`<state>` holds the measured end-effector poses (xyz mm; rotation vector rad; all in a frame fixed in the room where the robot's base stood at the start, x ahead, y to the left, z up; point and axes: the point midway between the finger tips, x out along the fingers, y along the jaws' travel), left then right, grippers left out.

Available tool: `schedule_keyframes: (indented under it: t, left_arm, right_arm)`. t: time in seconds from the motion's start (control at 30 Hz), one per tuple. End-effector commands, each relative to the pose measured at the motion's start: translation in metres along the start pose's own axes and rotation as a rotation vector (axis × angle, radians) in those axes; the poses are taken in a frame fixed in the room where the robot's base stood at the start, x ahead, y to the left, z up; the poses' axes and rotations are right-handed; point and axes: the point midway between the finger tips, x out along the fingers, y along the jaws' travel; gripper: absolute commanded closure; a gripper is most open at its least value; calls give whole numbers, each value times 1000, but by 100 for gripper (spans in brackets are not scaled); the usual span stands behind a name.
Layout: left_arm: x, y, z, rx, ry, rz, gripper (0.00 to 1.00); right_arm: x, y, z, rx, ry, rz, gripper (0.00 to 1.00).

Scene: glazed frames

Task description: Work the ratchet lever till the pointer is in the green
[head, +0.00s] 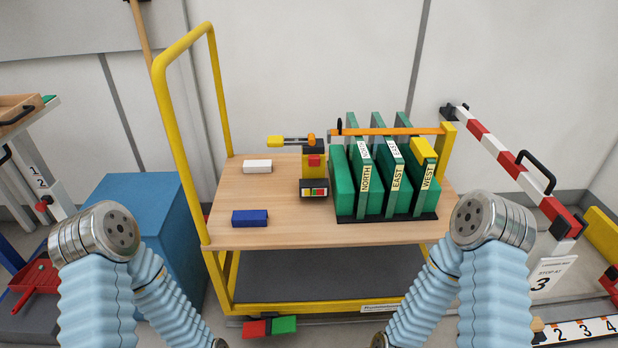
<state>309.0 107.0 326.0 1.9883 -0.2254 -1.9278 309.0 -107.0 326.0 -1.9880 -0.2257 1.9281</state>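The ratchet (314,170) is a yellow block with a red piece, standing on the trolley deck left of the green panels. Its lever (292,141) points left from the top and ends in a yellow grip (275,141). An orange strap (390,132) runs from the ratchet across the panel tops to a yellow post (447,150) at the right. A dark gauge (314,191) with coloured bands, green and red among them, sits at the ratchet's foot. The pointer is too small to read. Both my arms bend down out of the bottom edge; neither gripper shows.
Green panels labelled NORTH (365,180), EAST (397,180) and WEST (426,180) stand on the wooden deck (270,220). A yellow handrail (181,140) rises at the left. A striped barrier (515,170) stands right.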

Motion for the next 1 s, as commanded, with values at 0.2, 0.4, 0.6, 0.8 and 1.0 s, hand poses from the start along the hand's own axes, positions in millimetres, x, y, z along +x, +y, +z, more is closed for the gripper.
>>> schedule_keyframes:
  t: [0.2,0.4,0.6,0.8,1.0]
  left_arm:
    - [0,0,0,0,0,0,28]
    - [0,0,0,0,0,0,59]
    - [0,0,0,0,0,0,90]
    - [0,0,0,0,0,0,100]
    - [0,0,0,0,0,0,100]
  right_arm:
    - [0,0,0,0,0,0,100]
    - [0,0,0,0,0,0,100]
    - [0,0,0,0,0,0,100]
    - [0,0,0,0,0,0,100]
    - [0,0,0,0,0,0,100]
